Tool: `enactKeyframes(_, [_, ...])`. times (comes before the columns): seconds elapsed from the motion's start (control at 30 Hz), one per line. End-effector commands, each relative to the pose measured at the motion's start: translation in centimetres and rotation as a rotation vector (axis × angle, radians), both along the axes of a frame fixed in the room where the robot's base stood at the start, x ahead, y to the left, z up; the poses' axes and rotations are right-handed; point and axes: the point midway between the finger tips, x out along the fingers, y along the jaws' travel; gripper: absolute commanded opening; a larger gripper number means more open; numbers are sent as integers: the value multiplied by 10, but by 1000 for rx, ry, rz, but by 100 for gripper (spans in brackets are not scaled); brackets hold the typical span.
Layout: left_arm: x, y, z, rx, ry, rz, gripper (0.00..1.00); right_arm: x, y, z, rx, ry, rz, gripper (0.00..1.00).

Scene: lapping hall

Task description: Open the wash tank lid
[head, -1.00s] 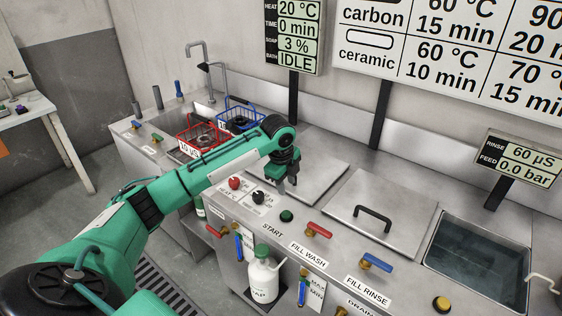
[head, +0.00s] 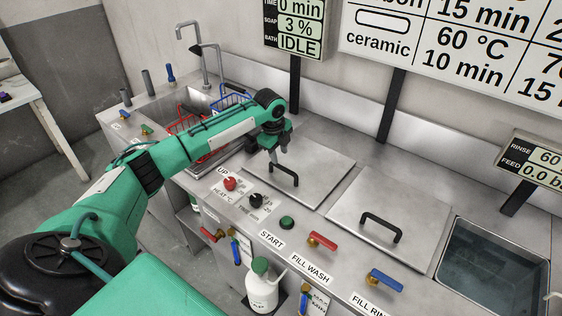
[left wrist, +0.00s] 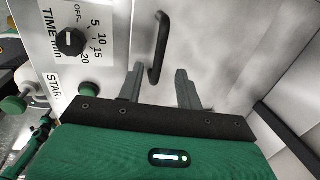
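Two flat steel lids with black bar handles are shut on the counter; no label on either lid itself names the wash tank. The left lid (head: 325,165) has its handle (head: 285,177) just below my left gripper (head: 275,158). In the left wrist view, the two fingers of my left gripper (left wrist: 160,68) are apart, with the black handle (left wrist: 161,40) running between and ahead of the tips. Contact with it cannot be told. The right lid (head: 405,205) has its own handle (head: 381,226). My right gripper is not in view.
Red (head: 230,184) and black (head: 256,201) knobs, a green START button (head: 287,222) and red (head: 322,241) and blue (head: 385,280) valve levers line the front. An open water tank (head: 492,265) is at right. Blue (head: 233,102) and red (head: 185,125) baskets sit behind my left arm.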

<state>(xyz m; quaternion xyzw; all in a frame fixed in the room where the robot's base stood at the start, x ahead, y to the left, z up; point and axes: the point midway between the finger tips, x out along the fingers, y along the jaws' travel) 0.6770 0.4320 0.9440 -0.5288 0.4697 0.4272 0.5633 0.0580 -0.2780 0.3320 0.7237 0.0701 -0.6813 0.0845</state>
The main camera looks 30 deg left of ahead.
Motion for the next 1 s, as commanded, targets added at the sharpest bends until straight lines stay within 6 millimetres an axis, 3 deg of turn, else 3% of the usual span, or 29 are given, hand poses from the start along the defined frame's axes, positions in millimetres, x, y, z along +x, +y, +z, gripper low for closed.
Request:
enactKeyframes(0.1, [4,-1,-23,-1,2,-1,36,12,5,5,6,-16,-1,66])
enactKeyframes(0.3, [9,-2,-49,-1,1,0,36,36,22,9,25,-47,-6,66])
enactKeyframes(0.7, [11,-1,-58,0,0,-2,36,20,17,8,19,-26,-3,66])
enactKeyframes(0.73, [11,-1,-58,0,0,-2,34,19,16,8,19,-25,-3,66])
enactKeyframes(0.9, [11,-1,-58,0,0,-1,1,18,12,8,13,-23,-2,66])
enactKeyframes(1.0, [11,-1,-58,0,0,-1,0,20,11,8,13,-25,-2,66])
